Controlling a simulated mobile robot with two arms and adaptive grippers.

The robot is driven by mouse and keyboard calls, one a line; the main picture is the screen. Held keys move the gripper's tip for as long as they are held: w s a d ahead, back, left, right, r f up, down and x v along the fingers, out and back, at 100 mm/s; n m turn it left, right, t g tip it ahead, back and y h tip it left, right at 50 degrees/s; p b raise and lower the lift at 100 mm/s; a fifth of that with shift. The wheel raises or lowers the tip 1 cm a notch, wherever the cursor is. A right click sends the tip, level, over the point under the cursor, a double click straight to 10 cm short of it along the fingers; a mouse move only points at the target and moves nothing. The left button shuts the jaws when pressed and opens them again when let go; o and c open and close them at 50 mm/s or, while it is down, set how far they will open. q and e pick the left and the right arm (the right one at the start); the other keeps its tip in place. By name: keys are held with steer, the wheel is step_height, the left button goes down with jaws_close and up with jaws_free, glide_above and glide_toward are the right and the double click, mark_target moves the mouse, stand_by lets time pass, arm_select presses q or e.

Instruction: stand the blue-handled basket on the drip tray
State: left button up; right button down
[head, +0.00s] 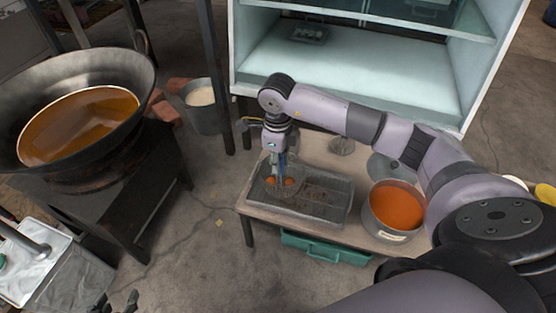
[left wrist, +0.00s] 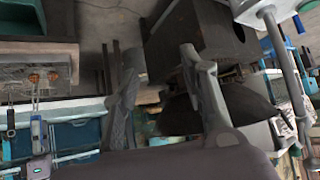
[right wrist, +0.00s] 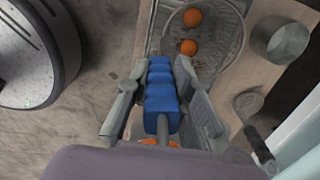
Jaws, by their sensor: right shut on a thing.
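The blue-handled basket is a wire basket (right wrist: 238,40) with orange balls (right wrist: 193,17) in it. My right gripper (head: 281,152) is shut on its blue handle (right wrist: 161,92), which shows between the fingers in the right wrist view. In the head view the basket (head: 283,183) is over the left part of the grey drip tray (head: 328,215) on a low table. I cannot tell whether its base touches the tray. My left gripper (head: 124,303) is at the bottom left of the head view, far from the basket. Its fingers are apart and empty in the left wrist view (left wrist: 163,85).
A pot of orange liquid (head: 396,207) stands right of the tray. A large wok of amber liquid (head: 82,122) sits on a dark stand at left. A bucket (head: 203,108) is behind. A glass cabinet (head: 350,75) borders the back of the table.

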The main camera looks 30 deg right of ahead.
arm_select(q)
steer(key=shift+w, duration=0.1)
steer(key=shift+w+d+r+t, duration=0.25)
steer(key=shift+w+r+t, duration=0.25)
steer(key=shift+w+r, duration=0.1)
arm_select(e)
steer(key=shift+f, duration=0.15)
steer(key=c, duration=1.7)
jaws_free()
steer(key=o, duration=0.4)
steer(key=shift+c, duration=0.2)
arm_select(q)
steer(key=shift+f, duration=0.1)
steer(key=shift+s, duration=0.15)
arm_select(e)
steer(key=shift+f, duration=0.1)
step_height(320, 180, up, 12)
steer(key=shift+s+a+r, duration=0.1)
